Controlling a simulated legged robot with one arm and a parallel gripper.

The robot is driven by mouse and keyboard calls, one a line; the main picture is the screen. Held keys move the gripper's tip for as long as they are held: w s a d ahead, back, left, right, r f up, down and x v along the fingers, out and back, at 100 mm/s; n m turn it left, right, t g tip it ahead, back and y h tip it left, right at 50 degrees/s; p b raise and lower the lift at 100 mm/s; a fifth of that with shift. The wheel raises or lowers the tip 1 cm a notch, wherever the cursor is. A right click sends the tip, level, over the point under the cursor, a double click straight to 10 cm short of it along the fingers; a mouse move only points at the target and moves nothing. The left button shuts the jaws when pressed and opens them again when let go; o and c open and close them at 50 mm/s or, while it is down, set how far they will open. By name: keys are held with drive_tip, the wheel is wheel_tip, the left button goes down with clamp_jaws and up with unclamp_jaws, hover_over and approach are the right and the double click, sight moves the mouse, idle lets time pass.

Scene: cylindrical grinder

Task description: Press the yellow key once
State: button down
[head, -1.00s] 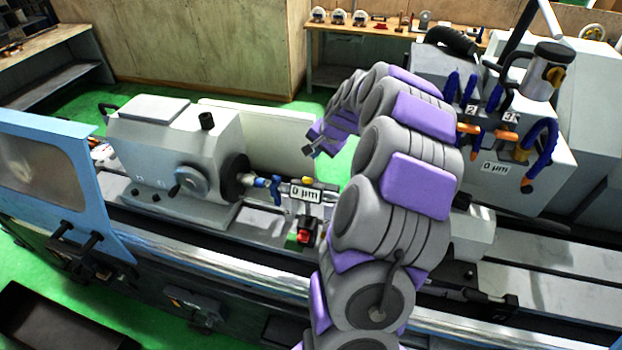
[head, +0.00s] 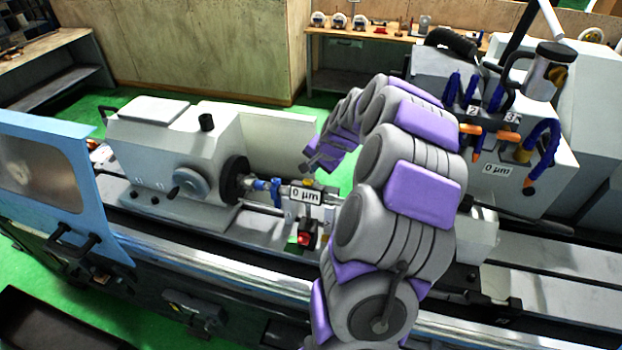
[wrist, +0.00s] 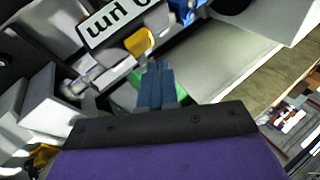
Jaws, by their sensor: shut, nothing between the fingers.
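The yellow key (wrist: 141,42) shows in the wrist view just beyond and a little left of my fingertips, next to the white "0 µm" label (wrist: 113,22). In the head view the yellow key (head: 308,183) is a small patch just above the "0 µm" label (head: 305,196). My gripper (wrist: 155,68) is shut and empty, its dark blue fingers pointing toward the key's area with a visible gap in the wrist view. In the head view my gripper (head: 313,168) is just above the key; I cannot tell whether they touch.
A blue clamp part (head: 274,188) sits left of the label, by the grey headstock (head: 165,145). A red button on a green block (head: 306,237) is below the label.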

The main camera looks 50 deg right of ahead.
drive_tip(key=shift+a+r, duration=0.2)
drive_tip(key=shift+a, duration=0.7)
drive_tip(key=shift+d, duration=0.15)
drive_tip(key=shift+d, duration=0.1)
drive_tip(key=shift+s+d+f, duration=0.15)
drive_tip(key=shift+f, duration=0.3)
idle(0.5)
drive_tip(key=shift+d+f+b, duration=0.35)
drive_tip(key=shift+b, duration=0.05)
